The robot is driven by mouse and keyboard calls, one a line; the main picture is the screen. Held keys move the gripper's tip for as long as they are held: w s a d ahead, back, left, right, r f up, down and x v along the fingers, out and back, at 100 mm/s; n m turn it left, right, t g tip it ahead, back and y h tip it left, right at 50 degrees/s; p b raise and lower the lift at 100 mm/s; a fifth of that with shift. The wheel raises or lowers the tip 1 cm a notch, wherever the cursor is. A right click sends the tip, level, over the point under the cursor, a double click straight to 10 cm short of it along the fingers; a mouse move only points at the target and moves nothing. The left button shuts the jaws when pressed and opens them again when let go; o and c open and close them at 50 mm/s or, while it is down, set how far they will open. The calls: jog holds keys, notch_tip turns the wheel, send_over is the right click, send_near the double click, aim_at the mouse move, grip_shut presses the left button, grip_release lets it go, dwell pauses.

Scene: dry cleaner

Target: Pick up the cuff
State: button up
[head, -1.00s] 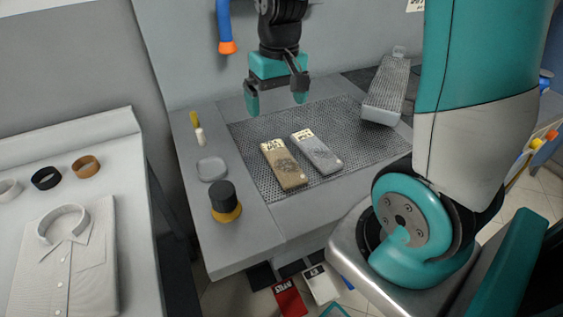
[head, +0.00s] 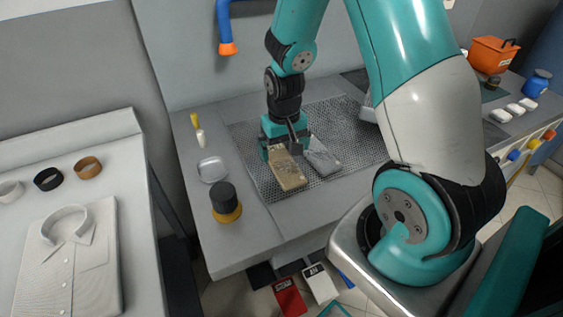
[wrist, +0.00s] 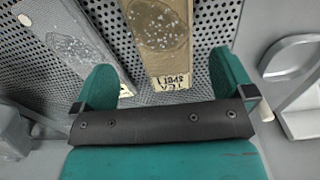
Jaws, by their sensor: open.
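Two flat strips that look like cuffs lie on the perforated board. The tan one (head: 288,176) is speckled and has a cream label at its far end; the label seems to read "TEA SPOT" in the wrist view (wrist: 163,38). The grey one (head: 323,159) lies to its right, and to its left in the wrist view (wrist: 72,38). My gripper (head: 281,152) is open and empty, low over the labelled end of the tan strip. In the wrist view its fingers (wrist: 166,76) stand either side of that end, with gaps to it. I cannot tell their exact height above the board.
A clear dish (head: 212,170) and a black-and-yellow round pot (head: 225,203) stand left of the perforated board (head: 262,187). A white bottle (head: 201,139) stands behind them. A folded shirt (head: 68,265) and several ring-shaped bands lie on the left table. A blue hose with an orange tip (head: 228,48) hangs behind.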

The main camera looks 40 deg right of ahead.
aim_at(282, 161)
notch_tip(282, 161, down, 4)
jog(key=shift+w+a+f+p, duration=0.1)
jog(key=shift+w+a+p, duration=0.05)
jog(key=shift+p, duration=0.2)
jog(key=shift+c, duration=0.5)
jog(key=c, duration=0.9)
jog(key=shift+r, duration=0.2)
